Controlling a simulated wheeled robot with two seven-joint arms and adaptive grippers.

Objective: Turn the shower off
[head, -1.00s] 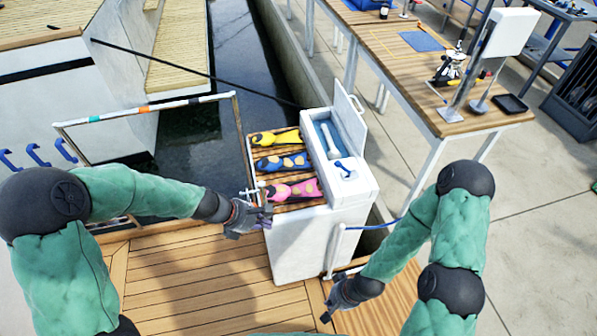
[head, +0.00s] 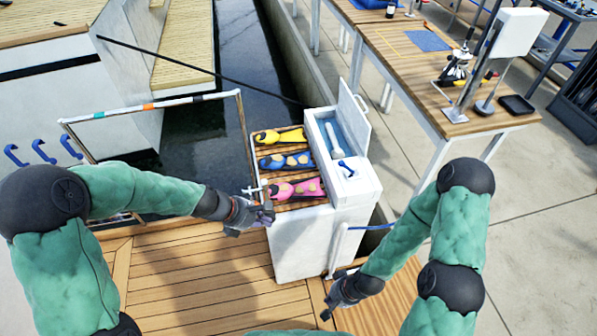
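A white cabinet (head: 300,243) stands on the wooden deck, with an open-lidded blue compartment (head: 327,135) at its top right. A white shower handset (head: 331,140) lies in that compartment. A small blue-handled tap (head: 346,168) sits on the white top just in front of it. No water stream is clear at this size. My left gripper (head: 262,214) is at the cabinet's left front corner, beside the slatted top and apart from the tap; its fingers are too small to read. My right gripper (head: 328,308) is low over the deck, right of the cabinet's foot; its opening is unclear.
Yellow (head: 279,136), blue (head: 286,161) and pink (head: 294,189) items lie on the slatted top. The raised lid (head: 353,108) stands behind the compartment. A rail frame (head: 150,106) borders the water at left. A workbench (head: 420,75) stands back right. The front deck is clear.

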